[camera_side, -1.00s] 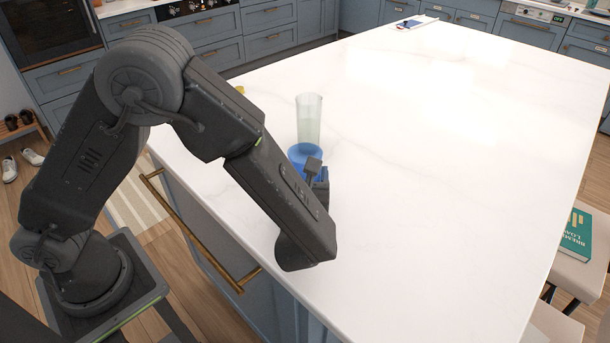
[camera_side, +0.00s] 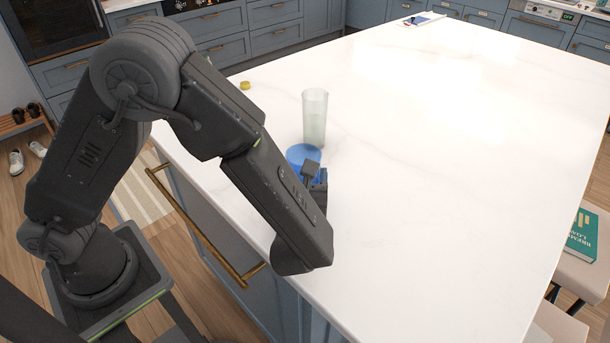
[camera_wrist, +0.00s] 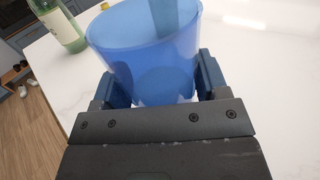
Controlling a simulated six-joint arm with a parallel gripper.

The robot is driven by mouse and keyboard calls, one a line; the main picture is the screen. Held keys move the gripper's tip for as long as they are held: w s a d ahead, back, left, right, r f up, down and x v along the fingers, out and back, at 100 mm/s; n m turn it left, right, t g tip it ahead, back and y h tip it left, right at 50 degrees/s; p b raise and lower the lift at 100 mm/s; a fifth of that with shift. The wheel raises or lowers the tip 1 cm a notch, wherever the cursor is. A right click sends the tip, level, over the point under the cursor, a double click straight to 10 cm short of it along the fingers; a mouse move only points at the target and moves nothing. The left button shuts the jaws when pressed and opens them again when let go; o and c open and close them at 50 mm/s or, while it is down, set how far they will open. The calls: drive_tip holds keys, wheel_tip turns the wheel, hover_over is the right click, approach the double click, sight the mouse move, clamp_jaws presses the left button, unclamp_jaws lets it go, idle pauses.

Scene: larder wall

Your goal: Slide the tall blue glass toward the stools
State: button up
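The blue glass (camera_side: 304,153) stands on the white island top near its front left edge. In the side view its lower part is hidden behind my gripper (camera_side: 316,178). In the wrist view the blue glass (camera_wrist: 145,45) fills the space between the two fingers of my gripper (camera_wrist: 160,82), one finger close against each side. I see no clear gap, so the gripper looks shut on it. The stools (camera_side: 578,272) are at the right, beyond the island's right edge.
A pale clear glass (camera_side: 315,118) stands just behind the blue one. A yellow cap (camera_side: 245,85) lies behind the arm. A green bottle (camera_wrist: 62,25) shows in the wrist view. A teal book (camera_side: 582,236) lies on a stool. The island top (camera_side: 450,150) is clear to the right.

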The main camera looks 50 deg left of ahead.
drive_tip(key=o, duration=0.5)
drive_tip(key=v, duration=1.2)
